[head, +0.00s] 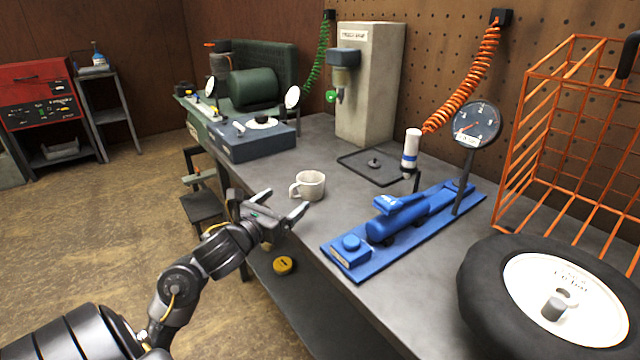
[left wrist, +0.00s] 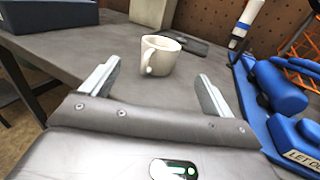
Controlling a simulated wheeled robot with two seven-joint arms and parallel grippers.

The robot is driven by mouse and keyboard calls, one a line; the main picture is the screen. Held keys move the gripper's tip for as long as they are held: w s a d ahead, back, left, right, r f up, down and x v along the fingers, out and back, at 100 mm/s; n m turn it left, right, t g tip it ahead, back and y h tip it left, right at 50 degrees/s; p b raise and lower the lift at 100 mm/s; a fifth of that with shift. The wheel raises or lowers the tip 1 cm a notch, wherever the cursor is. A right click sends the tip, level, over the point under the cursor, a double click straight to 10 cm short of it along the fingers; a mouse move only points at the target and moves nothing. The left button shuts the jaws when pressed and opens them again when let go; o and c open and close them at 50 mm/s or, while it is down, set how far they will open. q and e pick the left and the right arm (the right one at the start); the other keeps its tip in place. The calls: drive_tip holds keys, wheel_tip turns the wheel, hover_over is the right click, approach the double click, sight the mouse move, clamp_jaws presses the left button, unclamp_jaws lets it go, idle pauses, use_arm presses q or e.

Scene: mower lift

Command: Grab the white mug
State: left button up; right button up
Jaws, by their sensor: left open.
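The white mug (head: 311,185) stands upright on the grey workbench, near its front edge, with its handle toward the left. My left gripper (head: 283,206) is open and empty at the bench's front edge, just in front of the mug and apart from it. In the left wrist view the mug (left wrist: 160,56) is ahead of the two spread fingers (left wrist: 158,84), roughly midway between them, with its handle toward the camera. My right gripper is in neither view.
A blue pump with a gauge (head: 385,228) lies right of the mug. A wheel (head: 480,300) and an orange wire basket (head: 560,120) are further right. Behind the mug are a dark tray (head: 350,160) and a beige dispenser (head: 385,85). A blue-grey box (head: 250,140) stands left.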

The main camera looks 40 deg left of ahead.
sight(303, 185)
use_arm(q)
drive_tip(key=shift+w, duration=0.1)
drive_tip(key=shift+w+a+r, duration=0.1)
drive_tip(key=shift+w, duration=0.1)
drive_tip(key=w, duration=0.4)
drive_tip(key=shift+w, duration=0.1)
drive_tip(key=shift+w+a, duration=0.1)
drive_tip(key=shift+w, duration=0.6)
drive_tip(key=w, duration=0.4)
drive_tip(key=shift+w+a, duration=0.3)
drive_tip(key=shift+a, duration=0.05)
drive_tip(key=shift+c, duration=0.6)
drive_tip(key=c, duration=0.9)
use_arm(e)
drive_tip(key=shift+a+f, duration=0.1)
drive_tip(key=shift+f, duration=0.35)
use_arm(q)
drive_tip(key=shift+r, duration=0.1)
drive_tip(key=shift+c, duration=0.2)
